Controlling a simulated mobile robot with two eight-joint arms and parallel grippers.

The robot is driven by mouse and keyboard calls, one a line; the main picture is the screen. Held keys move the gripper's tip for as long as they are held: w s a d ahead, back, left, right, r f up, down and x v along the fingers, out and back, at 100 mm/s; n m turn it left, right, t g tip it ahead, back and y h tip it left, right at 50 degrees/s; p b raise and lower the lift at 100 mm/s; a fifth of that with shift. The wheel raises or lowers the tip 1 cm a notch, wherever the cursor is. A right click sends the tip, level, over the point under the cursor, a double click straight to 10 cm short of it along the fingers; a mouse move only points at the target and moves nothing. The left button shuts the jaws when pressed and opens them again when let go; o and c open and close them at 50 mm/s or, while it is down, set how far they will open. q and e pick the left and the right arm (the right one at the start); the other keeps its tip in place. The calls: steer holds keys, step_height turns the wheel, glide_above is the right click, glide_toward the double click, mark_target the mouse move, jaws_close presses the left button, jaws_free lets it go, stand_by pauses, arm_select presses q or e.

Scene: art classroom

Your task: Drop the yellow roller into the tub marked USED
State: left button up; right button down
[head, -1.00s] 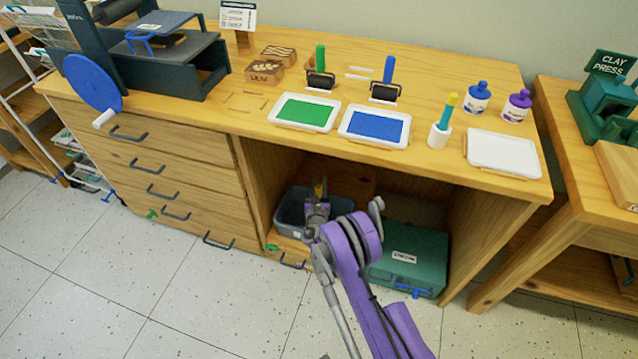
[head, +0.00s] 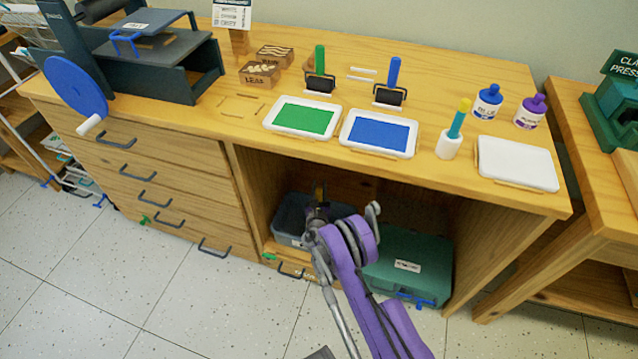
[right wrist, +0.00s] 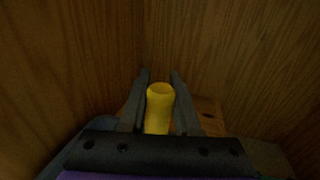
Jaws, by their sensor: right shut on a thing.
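The yellow roller shows in the right wrist view as a yellow handle (right wrist: 159,108) between the two dark fingers of my right gripper (right wrist: 159,100). My right gripper is shut on it. In the head view my right gripper (head: 318,196) is inside the open cupboard, over a grey-blue tub (head: 290,228) on the cupboard floor. The arm hides part of the tub, and I see no USED marking on it from here. The roller is dark and hard to make out in the head view. My left gripper is not in view.
A green case (head: 410,265) stands right of the tub in the cupboard. The wooden counter (head: 440,60) above holds a green ink tray (head: 303,117), a blue ink tray (head: 378,134), a white tray (head: 517,163) and other rollers. Wooden walls surround the gripper closely.

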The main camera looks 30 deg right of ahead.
steer(key=shift+f, duration=0.4)
steer(key=c, duration=0.5)
jaws_free()
steer(key=shift+c, duration=0.2)
steer(key=p+v, duration=0.2)
steer(key=v, duration=0.8)
steer(key=shift+s+a, duration=0.25)
steer(key=shift+s, duration=0.1)
steer(key=shift+r+p, duration=0.85)
steer(key=shift+r, duration=1.25)
